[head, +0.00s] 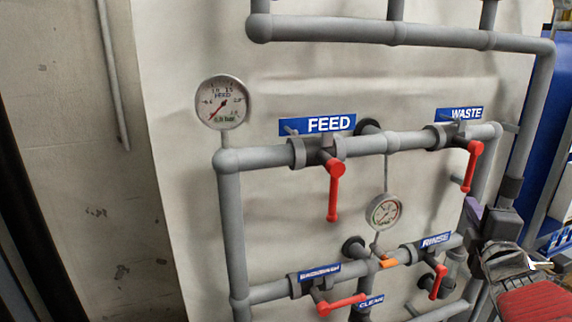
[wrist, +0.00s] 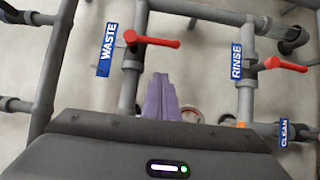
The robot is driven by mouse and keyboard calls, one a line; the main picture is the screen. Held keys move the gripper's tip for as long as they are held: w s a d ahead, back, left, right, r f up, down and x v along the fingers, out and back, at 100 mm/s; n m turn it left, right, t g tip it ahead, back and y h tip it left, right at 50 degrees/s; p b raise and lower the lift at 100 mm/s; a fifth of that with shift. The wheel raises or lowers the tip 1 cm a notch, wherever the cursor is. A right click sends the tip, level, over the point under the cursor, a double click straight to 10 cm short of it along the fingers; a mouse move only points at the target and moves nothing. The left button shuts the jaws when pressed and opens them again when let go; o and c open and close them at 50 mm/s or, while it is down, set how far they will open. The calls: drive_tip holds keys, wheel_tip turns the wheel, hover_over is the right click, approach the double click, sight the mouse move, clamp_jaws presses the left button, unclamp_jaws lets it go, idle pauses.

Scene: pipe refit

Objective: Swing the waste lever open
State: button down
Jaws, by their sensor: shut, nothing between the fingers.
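The red waste lever (head: 470,168) is on the valve under the blue WASTE sign (head: 460,113) at the upper right of the head view. It hangs down, across its horizontal grey pipe. In the wrist view the same lever (wrist: 155,42) points right from its valve beside the WASTE sign (wrist: 107,50). My gripper, with purple fingers (head: 473,210), is below the lever in the head view and looks apart from it. In the wrist view the purple fingers (wrist: 161,97) are together and empty, lower in the picture than the lever.
The FEED lever (head: 334,190) hangs down to the left. The RINSE lever (head: 438,281) is below my gripper, and another red lever (head: 342,304) lies almost level at the lower left. Gauges (head: 384,211) and grey pipes crowd the wall.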

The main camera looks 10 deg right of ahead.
sight(469, 184)
drive_tip(key=shift+w, duration=0.15)
drive_tip(key=x, duration=0.4)
drive_tip(key=d+x, duration=0.1)
drive_tip(key=x, duration=0.2)
drive_tip(key=s+x, duration=0.1)
drive_tip(key=x, duration=0.3)
drive_tip(key=shift+w+d+f, duration=0.1)
drive_tip(key=shift+w+d, duration=0.2)
drive_tip(key=shift+d, duration=0.15)
drive_tip(key=shift+w+d, duration=0.2)
drive_tip(key=shift+d, duration=0.5)
drive_tip(key=shift+a, duration=0.1)
drive_tip(key=shift+d, duration=0.35)
